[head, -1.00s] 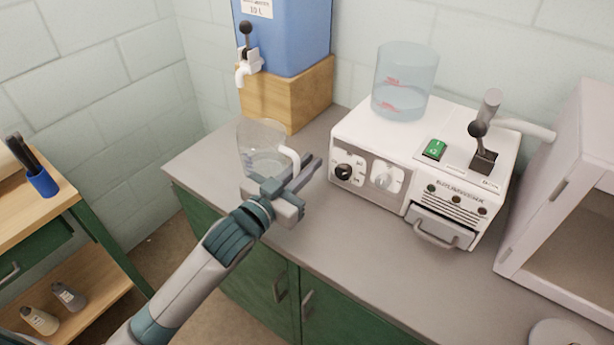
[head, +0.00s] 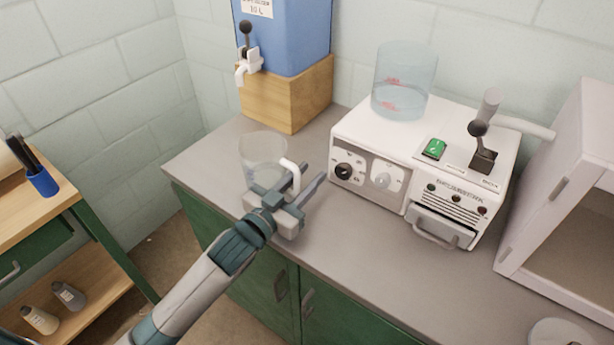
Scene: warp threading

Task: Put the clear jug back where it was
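The clear jug (head: 262,155) stands upright near the front left part of the grey counter, below and in front of the blue water tank's tap. Its white handle (head: 296,178) faces right, toward the white machine. My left gripper (head: 290,190) is at the handle, with its fingers spread to either side of it and a gap showing between them. It looks open. The gripper hides the lower part of the handle and some of the jug's base. My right gripper is not in view.
The blue tank (head: 285,35) sits on a wooden block (head: 290,95) behind the jug. A white machine (head: 350,150) with a clear cylinder (head: 405,80) on top stands to the right. A pale open cabinet (head: 560,190) is at far right. The counter (head: 345,225) front is clear.

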